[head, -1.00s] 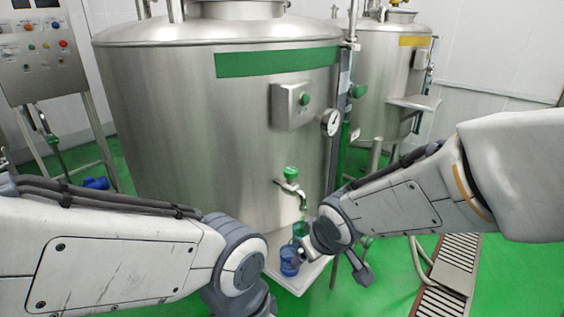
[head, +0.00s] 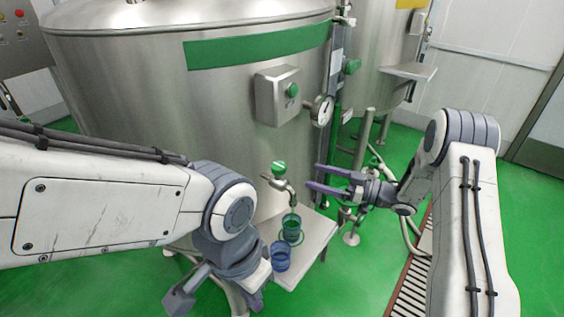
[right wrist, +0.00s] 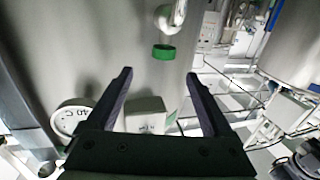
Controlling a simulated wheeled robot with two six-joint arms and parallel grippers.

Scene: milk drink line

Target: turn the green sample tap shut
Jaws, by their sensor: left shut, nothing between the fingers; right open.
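The green sample tap's handle (head: 279,168) sits on top of a metal spout on the large tank's front. The handle also shows in the right wrist view (right wrist: 163,52), past and roughly between the fingertips. My right gripper (head: 313,177) is open and empty, its fingers pointing left at the tap with a gap to the handle. A green cup (head: 292,226) stands under the spout on a pale shelf (head: 315,240). A blue cup (head: 280,258) stands in front of it.
The large steel tank (head: 150,110) fills the left and middle. A box with a green button (head: 291,90) and a round gauge (head: 323,110) are above the tap. Pipes and valves stand behind my right gripper. Open green floor lies at right.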

